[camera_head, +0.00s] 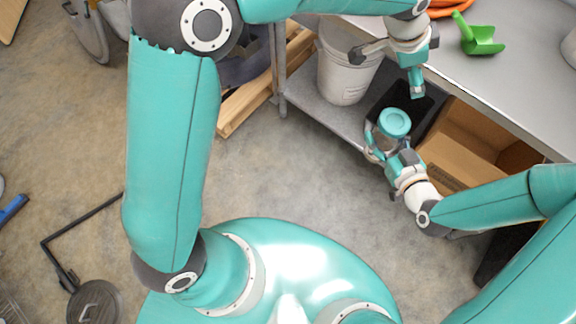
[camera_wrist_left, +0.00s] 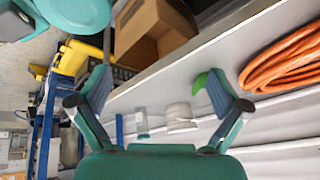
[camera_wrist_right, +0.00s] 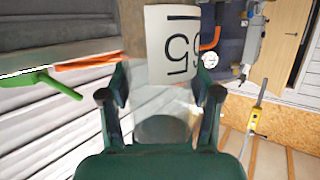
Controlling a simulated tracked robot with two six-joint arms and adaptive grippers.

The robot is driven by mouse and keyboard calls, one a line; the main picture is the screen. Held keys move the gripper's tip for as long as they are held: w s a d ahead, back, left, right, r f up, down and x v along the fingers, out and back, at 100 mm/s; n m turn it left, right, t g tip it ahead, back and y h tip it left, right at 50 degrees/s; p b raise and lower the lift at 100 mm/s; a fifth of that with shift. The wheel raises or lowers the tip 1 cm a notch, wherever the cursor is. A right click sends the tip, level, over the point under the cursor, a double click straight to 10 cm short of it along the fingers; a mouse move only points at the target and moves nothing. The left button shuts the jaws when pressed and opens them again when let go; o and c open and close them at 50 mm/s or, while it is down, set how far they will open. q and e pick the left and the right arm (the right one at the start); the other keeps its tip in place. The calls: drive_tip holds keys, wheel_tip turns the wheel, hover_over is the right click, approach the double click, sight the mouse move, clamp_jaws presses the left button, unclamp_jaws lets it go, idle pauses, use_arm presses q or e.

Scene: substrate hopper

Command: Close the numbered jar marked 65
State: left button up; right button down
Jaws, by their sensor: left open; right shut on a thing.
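I cannot tell whether the lid is seated tight. My left gripper (camera_head: 392,72) is open and empty, above and beyond the lid, apart from it. Its spread fingers also show in the left wrist view (camera_wrist_left: 160,80).
A grey workbench (camera_head: 530,95) runs along the right, bearing a green scoop (camera_head: 478,36) and an orange hose (camera_head: 449,8). Below it are a white bucket (camera_head: 345,68) and a cardboard box (camera_head: 465,150) on a lower shelf.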

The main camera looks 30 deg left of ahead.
use_arm(q)
drive_tip(key=s+a+f+n, duration=0.3)
drive_tip(key=a+f+n, duration=0.2)
drive_tip(key=f, duration=0.5)
drive_tip(key=s+a+f+n, duration=0.3)
drive_tip(key=a+f+n, duration=0.2)
drive_tip(key=f, duration=0.5)
drive_tip(key=s+a+f+n+g, duration=0.1)
drive_tip(key=s+a+f+n, duration=0.1)
drive_tip(key=s+f, duration=0.4)
drive_tip(key=s+a+f+n+g, duration=0.2)
drive_tip(key=s+f, duration=0.4)
drive_tip(key=s, duration=0.7)
drive_tip(key=shift+s+a+f, duration=0.35)
drive_tip(key=shift+a+f, duration=0.05)
drive_tip(key=shift+a, duration=0.25)
use_arm(e)
drive_tip(key=w+d+r+m+t+h, duration=0.1)
drive_tip(key=w+d+r+m+h, duration=0.1)
drive_tip(key=d+m+h, duration=0.2)
drive_tip(key=w+d+r+m+t+h, duration=0.1)
drive_tip(key=w+d+m+t+h, duration=0.1)
drive_tip(key=d, duration=0.9)
drive_tip(key=w+m+h, duration=0.1)
drive_tip(key=m+h, duration=0.1)
drive_tip(key=h, duration=0.1)
drive_tip(key=shift+d+r, duration=0.25)
drive_tip(key=shift+r, duration=0.15)
